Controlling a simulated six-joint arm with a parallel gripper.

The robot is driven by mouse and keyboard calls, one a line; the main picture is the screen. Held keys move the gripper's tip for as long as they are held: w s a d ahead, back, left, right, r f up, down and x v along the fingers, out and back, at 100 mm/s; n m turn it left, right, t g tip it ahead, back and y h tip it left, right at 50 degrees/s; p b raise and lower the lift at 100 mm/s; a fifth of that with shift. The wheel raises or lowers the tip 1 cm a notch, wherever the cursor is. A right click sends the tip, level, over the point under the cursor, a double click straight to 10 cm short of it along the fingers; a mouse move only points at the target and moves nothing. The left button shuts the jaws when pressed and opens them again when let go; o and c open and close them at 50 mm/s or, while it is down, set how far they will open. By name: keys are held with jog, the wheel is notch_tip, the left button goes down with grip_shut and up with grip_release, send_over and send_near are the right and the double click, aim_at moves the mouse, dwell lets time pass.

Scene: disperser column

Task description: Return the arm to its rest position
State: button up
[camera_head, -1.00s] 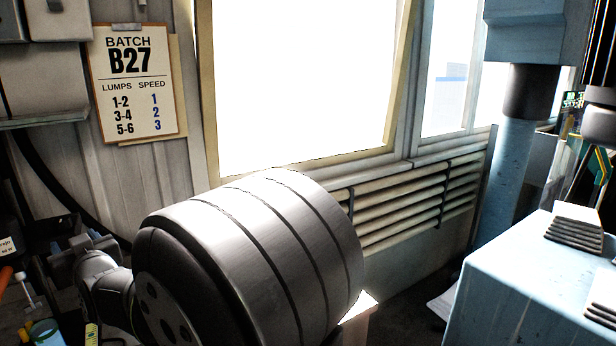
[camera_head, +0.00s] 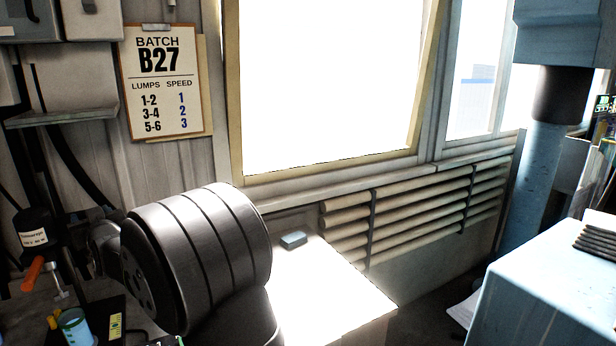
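A large dark grey ribbed cylinder, a part of my arm, fills the lower left-middle of the head view. My gripper is not visible in this view, so its fingers and anything in them are hidden from me. A clipboard sheet (camera_head: 163,82) headed "BATCH B27" hangs on the wall at the upper left. It lists lumps 1-2, 3-4 and 5-6 against speeds 1, 2 and 3.
A sunlit white tabletop (camera_head: 335,295) with a small grey block (camera_head: 293,240) lies beside my arm. A blue column (camera_head: 530,180) and pale blue housing (camera_head: 550,285) stand right.

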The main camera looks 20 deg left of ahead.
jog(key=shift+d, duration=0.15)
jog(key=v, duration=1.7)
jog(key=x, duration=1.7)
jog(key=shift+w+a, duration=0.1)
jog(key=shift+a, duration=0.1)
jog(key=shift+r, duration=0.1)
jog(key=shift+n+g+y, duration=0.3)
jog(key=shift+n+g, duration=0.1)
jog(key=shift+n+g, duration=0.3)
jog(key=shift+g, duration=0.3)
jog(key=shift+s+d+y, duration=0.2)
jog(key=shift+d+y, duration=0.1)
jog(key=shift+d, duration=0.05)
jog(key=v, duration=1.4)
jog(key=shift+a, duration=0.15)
